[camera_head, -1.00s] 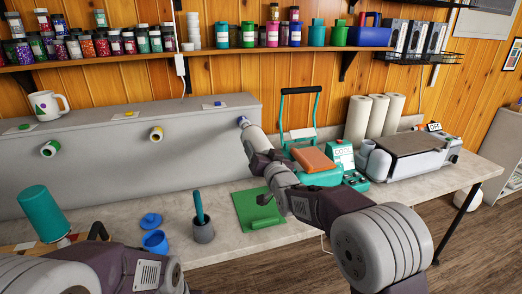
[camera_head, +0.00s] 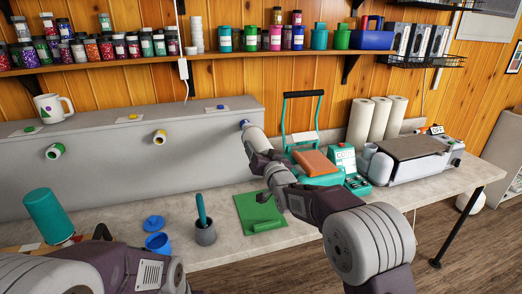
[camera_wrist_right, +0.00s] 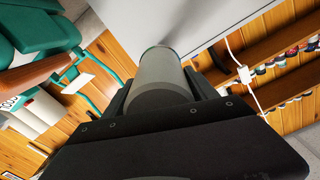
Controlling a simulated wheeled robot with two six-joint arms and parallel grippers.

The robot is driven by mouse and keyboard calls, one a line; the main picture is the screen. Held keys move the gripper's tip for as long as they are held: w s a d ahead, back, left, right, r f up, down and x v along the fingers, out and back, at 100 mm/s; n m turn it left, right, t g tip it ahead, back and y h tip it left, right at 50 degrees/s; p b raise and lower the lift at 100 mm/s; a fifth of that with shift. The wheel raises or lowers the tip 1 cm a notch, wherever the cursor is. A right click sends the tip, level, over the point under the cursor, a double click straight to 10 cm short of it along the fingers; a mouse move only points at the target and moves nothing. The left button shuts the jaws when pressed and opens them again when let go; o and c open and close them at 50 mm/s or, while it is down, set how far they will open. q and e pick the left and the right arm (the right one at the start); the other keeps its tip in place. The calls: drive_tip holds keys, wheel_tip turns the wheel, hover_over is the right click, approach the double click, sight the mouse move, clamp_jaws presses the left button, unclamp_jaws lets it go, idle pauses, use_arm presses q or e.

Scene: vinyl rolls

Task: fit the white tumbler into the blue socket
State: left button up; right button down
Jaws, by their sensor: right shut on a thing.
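The white tumbler (camera_wrist_right: 162,80) shows as a shaded, greyish cylinder in the right wrist view. My right gripper (camera_wrist_right: 160,98) is shut on it, with a dark finger on each side. The tumbler's far end is at the grey panel; I cannot tell how deep it sits. In the head view my right gripper (camera_head: 250,134) is at the right end of the long grey box's front. A bit of blue socket (camera_head: 244,123) shows just beyond it; the rest is hidden. My left arm is at the lower left, its gripper out of view.
The grey box (camera_head: 105,165) also carries a green socket (camera_head: 54,151) and a yellow socket (camera_head: 160,137). A teal heat press (camera_head: 318,165) stands right of my right arm. A blue cup (camera_head: 157,243) and grey pot (camera_head: 205,232) stand on the bench.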

drive_tip(key=shift+w+a+r+p, duration=0.1)
drive_tip(key=shift+w+a+p, duration=0.15)
drive_tip(key=shift+w, duration=0.35)
drive_tip(key=shift+c, duration=0.9)
unclamp_jaws()
drive_tip(key=shift+s+d, duration=0.15)
drive_tip(key=shift+s, duration=0.15)
drive_tip(key=b+v, duration=0.1)
drive_tip(key=v, duration=0.7)
drive_tip(key=shift+s+b, duration=0.3)
drive_tip(key=shift+b, duration=0.1)
